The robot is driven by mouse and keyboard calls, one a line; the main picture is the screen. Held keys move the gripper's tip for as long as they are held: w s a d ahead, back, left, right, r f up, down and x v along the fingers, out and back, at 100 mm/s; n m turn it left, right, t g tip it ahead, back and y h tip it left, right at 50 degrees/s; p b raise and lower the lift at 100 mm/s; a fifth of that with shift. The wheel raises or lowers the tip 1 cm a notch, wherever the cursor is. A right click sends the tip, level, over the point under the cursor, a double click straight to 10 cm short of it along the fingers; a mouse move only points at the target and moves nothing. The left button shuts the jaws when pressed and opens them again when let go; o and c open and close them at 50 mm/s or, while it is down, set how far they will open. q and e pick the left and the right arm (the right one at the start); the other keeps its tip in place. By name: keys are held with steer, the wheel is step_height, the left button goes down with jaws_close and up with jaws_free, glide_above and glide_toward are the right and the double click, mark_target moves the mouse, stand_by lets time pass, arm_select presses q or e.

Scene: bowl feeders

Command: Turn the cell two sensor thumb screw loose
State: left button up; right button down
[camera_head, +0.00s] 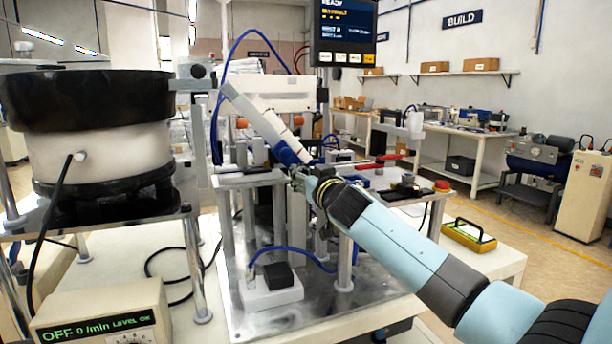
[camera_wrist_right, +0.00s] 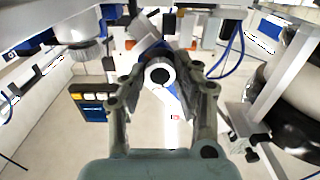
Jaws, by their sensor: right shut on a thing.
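My right gripper (camera_head: 304,180) reaches in from the right to the front edge of the raised machine plate. In the right wrist view its two fingers (camera_wrist_right: 163,70) close from both sides on a small round pale part with a dark centre, which looks like the thumb screw (camera_wrist_right: 160,75). In the head view the gripper hides the screw. A pale bar behind the screw may be the sensor mount; its details are too small to tell. My left gripper is in neither view.
A black-rimmed bowl feeder (camera_head: 100,150) stands at the left, with a control box (camera_head: 105,318) below it. The machine plate (camera_head: 240,180) carries several fixtures. Blue hoses loop close to my gripper. A screen (camera_head: 345,32) hangs above. A yellow case (camera_head: 468,236) lies at the right.

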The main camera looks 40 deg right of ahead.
steer(key=n+p, duration=0.2)
steer(key=n, duration=1.1)
steer(key=shift+n+p, duration=0.3)
steer(key=shift+n, duration=0.1)
steer(key=shift+f, duration=0.1)
steer(key=c, duration=1)
jaws_free()
steer(key=shift+a, duration=0.1)
steer(key=v, duration=1.2)
